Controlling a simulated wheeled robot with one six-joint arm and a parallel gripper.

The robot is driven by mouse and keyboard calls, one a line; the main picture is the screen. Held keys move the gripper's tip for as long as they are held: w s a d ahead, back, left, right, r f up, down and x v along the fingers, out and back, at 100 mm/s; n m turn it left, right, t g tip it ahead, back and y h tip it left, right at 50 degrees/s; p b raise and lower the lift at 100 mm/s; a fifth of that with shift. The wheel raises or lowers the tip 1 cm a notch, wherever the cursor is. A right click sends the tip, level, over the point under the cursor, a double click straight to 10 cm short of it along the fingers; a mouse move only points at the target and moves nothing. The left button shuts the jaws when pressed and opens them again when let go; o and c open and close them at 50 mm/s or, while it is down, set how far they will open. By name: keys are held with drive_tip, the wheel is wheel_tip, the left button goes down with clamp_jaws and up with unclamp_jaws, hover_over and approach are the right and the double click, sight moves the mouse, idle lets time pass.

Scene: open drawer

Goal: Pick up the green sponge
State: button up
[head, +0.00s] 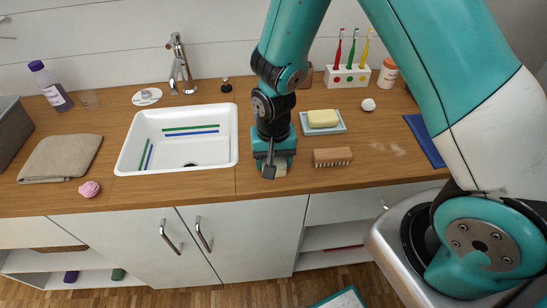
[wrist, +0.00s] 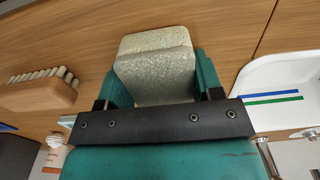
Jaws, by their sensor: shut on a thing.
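My gripper (head: 271,172) is over the counter, right of the sink and near the front edge. It is shut on the green sponge, a pale, grey-green speckled block. The sponge shows in the wrist view (wrist: 155,68) between the two teal fingers, its far part sticking out past them.
A wooden brush (head: 333,157) lies close to the right of my gripper. Behind it is a yellow soap on a blue dish (head: 345,129). The white sink (head: 128,160) is to the left, with a pink ball (head: 89,189) and a folded towel (head: 62,157) beyond.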

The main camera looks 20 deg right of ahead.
wheel_tip(320, 180, up, 20)
idle(0.6)
